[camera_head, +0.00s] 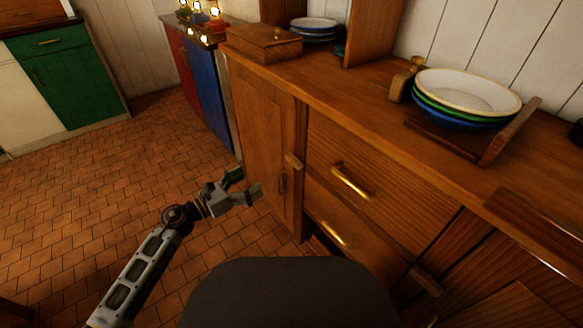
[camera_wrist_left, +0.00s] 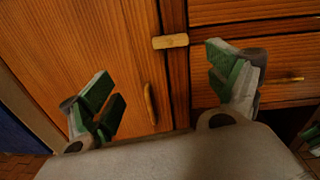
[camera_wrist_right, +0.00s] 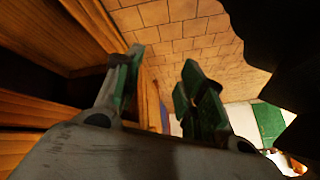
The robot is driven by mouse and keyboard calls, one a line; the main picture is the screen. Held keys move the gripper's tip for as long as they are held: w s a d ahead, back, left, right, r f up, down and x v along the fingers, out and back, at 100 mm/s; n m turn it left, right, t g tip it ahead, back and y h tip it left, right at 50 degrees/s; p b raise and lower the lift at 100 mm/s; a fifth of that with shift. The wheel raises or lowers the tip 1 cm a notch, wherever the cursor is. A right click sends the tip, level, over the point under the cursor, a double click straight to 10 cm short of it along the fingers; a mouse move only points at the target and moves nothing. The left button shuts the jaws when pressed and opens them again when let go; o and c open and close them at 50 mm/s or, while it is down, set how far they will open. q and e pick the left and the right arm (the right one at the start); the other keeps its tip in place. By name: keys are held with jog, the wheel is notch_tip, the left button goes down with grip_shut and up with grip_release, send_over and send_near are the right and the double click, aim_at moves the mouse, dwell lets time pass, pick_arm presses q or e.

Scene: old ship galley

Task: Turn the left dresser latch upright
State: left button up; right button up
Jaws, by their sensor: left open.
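The left dresser latch (camera_head: 293,160) is a small pale wooden bar on the post between the left cupboard door and the drawers. In the left wrist view the latch (camera_wrist_left: 171,41) lies nearly horizontal, its left end over the door's edge. My left gripper (camera_head: 245,187) is in front of the left door, open and empty. In its wrist view the fingers (camera_wrist_left: 158,80) are apart, with the latch beyond and between them, untouched.
The left door (camera_head: 262,130) is shut and has a wooden handle (camera_wrist_left: 149,103). Drawers with brass handles (camera_head: 354,181) are right of the latch. A second latch (camera_head: 427,281) sits lower right.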

aim_at(292, 161)
pick_arm(q)
jog(key=shift+s+d+r+m+g+h+b, duration=0.15)
jog(key=shift+d+r+m+g+b, duration=0.1)
jog(key=shift+d+m, duration=0.25)
jog(key=shift+s+d+r+m+g+h+b, duration=0.1)
jog(key=shift+d+r+m+g+h+b, duration=0.15)
jog(key=shift+m, duration=0.35)
pick_arm(e)
jog(key=shift+w+r, duration=0.35)
jog(key=shift+r, duration=0.2)
pick_arm(q)
jog(key=shift+f, duration=0.1)
jog(key=shift+d, duration=0.1)
jog(key=shift+b+x, duration=1.15)
jog(key=shift+x, duration=5.7)
pick_arm(e)
jog(key=shift+w+a+f+t+y, duration=0.1)
jog(key=shift+a+f+t+y, duration=0.1)
jog(key=shift+f, duration=0.35)
jog(key=shift+w+a+f+t+y, duration=0.1)
jog(key=shift+f+y, duration=0.1)
jog(key=shift+f, duration=0.35)
pick_arm(q)
jog(key=shift+w, duration=0.1)
jog(key=shift+f, duration=0.1)
jog(key=c, duration=1)
pick_arm(e)
jog(key=shift+s, duration=0.1)
